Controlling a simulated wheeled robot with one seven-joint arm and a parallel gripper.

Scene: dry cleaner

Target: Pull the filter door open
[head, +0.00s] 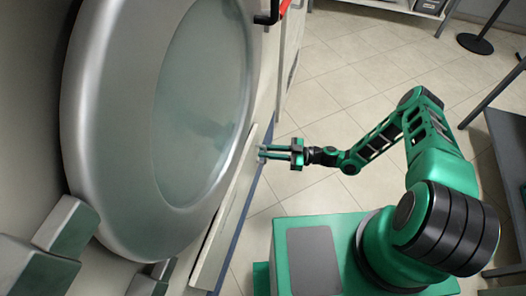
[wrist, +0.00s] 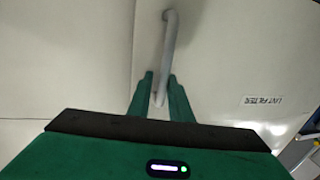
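The filter door is the pale flat panel (wrist: 225,60), with a small "LINT FILTER" label (wrist: 263,100) that appears upside down in the wrist view. A grey bar handle (wrist: 170,45) stands on it, its lower end between my fingers. My gripper (wrist: 160,88) has its two green fingers close together on either side of this bar and looks shut on it. In the head view my gripper (head: 262,153) reaches left to the low front of the machine. The handle is too small to make out there. The door looks flush with the panel beside it.
A large round glass door (head: 205,105) with a silver rim fills the left of the head view. A red and black part (head: 272,12) is at the top. The tiled floor (head: 340,75) is clear beyond my arm. A dark table (head: 505,140) stands at the right.

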